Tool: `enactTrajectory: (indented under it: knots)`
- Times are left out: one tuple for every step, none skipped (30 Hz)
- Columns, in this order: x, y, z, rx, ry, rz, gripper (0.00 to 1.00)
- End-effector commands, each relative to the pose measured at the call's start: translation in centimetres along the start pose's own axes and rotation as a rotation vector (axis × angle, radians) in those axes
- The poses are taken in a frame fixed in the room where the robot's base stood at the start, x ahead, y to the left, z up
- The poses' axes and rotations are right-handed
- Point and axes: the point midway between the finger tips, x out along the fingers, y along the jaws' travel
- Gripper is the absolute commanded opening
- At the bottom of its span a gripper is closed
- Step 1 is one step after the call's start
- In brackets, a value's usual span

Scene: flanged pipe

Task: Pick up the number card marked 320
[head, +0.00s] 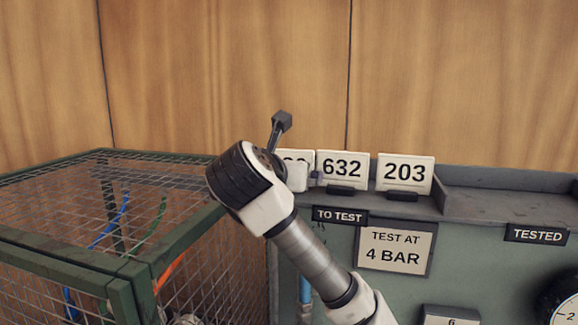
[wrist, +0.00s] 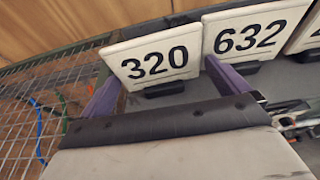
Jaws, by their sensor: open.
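The white number card marked 320 (wrist: 155,52) stands upright in a dark foot, at the left end of a row of cards, in the wrist view. In the head view my arm hides most of this card (head: 297,155), and only its top and part of the digits show. My gripper (wrist: 164,74) is open, with purple fingers to the left and right of the lower part of the card. The card appears between or just beyond the fingertips; I cannot tell whether they touch it.
The card 632 (head: 342,167) stands close to the right of 320, with card 203 (head: 405,172) beyond it. They stand on a grey-green bench shelf (head: 470,204) with a TO TEST label (head: 339,216). A green wire cage (head: 95,215) is at the left. A wooden wall is behind.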

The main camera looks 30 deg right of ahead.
Motion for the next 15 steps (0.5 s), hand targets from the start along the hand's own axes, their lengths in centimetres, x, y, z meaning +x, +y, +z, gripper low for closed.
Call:
enactTrajectory:
  knots:
    - [0.1,0.01,-0.02,0.0,0.0,0.0,1.0]
    - [0.12,0.01,-0.05,0.0,0.0,0.0,1.0]
    - [0.11,0.01,-0.07,-0.001,-0.001,0.0,1.0]
    - [0.11,0.01,-0.07,-0.001,-0.001,0.0,1.0]
    - [0.11,0.01,-0.07,0.0,0.0,0.0,1.0]
    - [0.1,0.01,-0.07,0.0,0.0,0.0,1.0]
    - [0.1,0.01,-0.07,0.0,0.0,0.0,0.96]
    - [0.1,0.01,-0.07,0.0,0.0,0.0,0.92]
    - [0.09,0.01,-0.07,0.0,0.0,0.0,0.87]
    - [0.09,0.01,-0.07,0.0,0.0,0.0,0.83]
    - [0.09,0.01,-0.07,0.0,0.0,0.0,0.79]
    - [0.08,0.01,-0.06,0.0,0.0,0.0,0.74]
    - [0.08,0.01,-0.06,0.0,0.0,0.0,0.7]
    - [0.07,0.01,-0.04,0.0,-0.001,0.0,0.68]
    - [0.07,0.01,-0.04,0.0,-0.001,0.0,0.68]
